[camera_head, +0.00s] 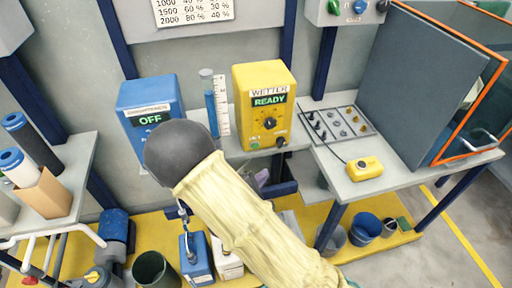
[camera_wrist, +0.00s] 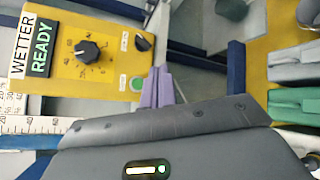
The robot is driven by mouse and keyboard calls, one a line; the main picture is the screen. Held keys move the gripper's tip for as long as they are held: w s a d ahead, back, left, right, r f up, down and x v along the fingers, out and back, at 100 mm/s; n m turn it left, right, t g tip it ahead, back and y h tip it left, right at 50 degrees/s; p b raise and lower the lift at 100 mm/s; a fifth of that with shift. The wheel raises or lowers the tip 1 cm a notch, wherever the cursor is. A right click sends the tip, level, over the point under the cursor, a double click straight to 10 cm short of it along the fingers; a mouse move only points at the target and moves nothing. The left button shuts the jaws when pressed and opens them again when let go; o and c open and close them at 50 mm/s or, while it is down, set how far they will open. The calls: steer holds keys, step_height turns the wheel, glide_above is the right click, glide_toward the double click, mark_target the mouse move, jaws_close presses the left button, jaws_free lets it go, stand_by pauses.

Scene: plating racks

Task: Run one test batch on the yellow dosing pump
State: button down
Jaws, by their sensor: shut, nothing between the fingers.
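The yellow dosing pump (camera_head: 253,98) stands on the shelf in the head view, labelled WETTER with a green READY display (camera_head: 269,100). Its front also fills the upper left of the wrist view (camera_wrist: 112,70), turned sideways. It has a large black dial (camera_wrist: 88,51), a smaller black knob (camera_wrist: 142,43) and a green button (camera_wrist: 137,83). My gripper (camera_wrist: 161,70) shows lilac fingers, shut and empty, with the tips just beside the green button in the picture. I cannot tell whether they touch it. My arm hides most of the gripper in the head view.
A blue pump (camera_head: 152,99) reading OFF stands left. A measuring cylinder (camera_head: 210,103) with blue liquid and a scale (camera_head: 222,108) stand between the pumps. A wall chart (camera_head: 193,10) lists percentages. A yellow pendant (camera_head: 365,168) and a switch panel (camera_head: 338,124) lie on the right bench.

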mark_target(255, 146)
steer(key=shift+w+a+p, duration=0.1)
steer(key=shift+w+a, duration=0.3)
steer(key=shift+w, duration=1)
steer(key=shift+w+a+p, duration=0.15)
steer(key=shift+w+a, duration=0.2)
steer(key=shift+w, duration=1.05)
steer(key=shift+w+a+p, duration=0.1)
steer(key=shift+w+a, duration=0.3)
steer(key=shift+w, duration=1)
steer(key=shift+s+a, duration=0.1)
steer(key=shift+w+a, duration=0.1)
steer(key=shift+w, duration=0.35)
steer(key=shift+w, duration=0.1)
steer(key=shift+a+b, duration=0.1)
steer(key=shift+b, duration=0.2)
